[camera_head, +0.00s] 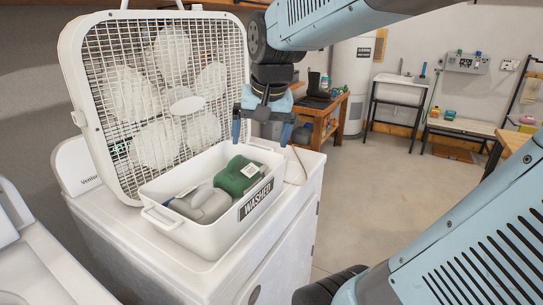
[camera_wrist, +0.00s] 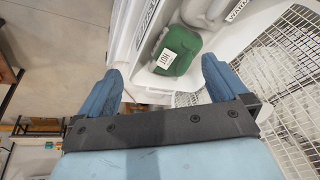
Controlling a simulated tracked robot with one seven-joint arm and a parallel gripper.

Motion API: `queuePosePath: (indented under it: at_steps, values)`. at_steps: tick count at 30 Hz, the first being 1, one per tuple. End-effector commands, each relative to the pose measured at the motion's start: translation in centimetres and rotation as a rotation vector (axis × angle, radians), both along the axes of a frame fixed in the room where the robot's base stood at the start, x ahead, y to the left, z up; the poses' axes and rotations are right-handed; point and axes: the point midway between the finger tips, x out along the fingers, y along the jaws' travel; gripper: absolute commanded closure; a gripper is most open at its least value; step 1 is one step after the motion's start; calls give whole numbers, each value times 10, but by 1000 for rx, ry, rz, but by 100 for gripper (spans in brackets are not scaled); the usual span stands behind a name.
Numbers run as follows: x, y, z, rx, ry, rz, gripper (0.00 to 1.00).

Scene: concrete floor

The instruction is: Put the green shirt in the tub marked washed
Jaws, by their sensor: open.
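The white tub (camera_head: 214,228) labelled WASHED stands on top of a white machine, in front of the fan. The green shirt (camera_head: 237,176), a rolled bundle with a white tag, lies inside the tub toward its far end. It also shows in the wrist view (camera_wrist: 181,46), where the tag seems to read HOT. My gripper (camera_head: 262,130) points down above the far end of the tub, empty and apart from the shirt. In the wrist view its blue fingers (camera_wrist: 163,72) are spread wide, with the green shirt beyond them.
A grey bundle (camera_head: 203,203) lies beside the green shirt in the tub. A large white box fan (camera_head: 182,104) stands upright close behind the tub. The white machine top (camera_head: 184,258) is bare in front. A wooden bench (camera_head: 321,115) stands farther back, with open concrete floor to the right.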

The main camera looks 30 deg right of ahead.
Motion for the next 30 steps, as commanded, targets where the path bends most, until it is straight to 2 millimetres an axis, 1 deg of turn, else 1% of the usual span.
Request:
queuePosePath:
  at_steps: [1,6,9,12,14,18,30]
  values:
    - [-12,1,1,-15,-21,36,0]
    - [-47,3,-4,-76,-84,164,0]
    - [-63,4,-8,-107,-112,228,0]
    - [-75,4,-11,-132,-137,276,0]
    - [-80,-1,-13,-143,-146,296,0]
    - [-86,-1,-15,-156,-157,321,0]
    - [-86,-1,-15,-157,-157,323,0]
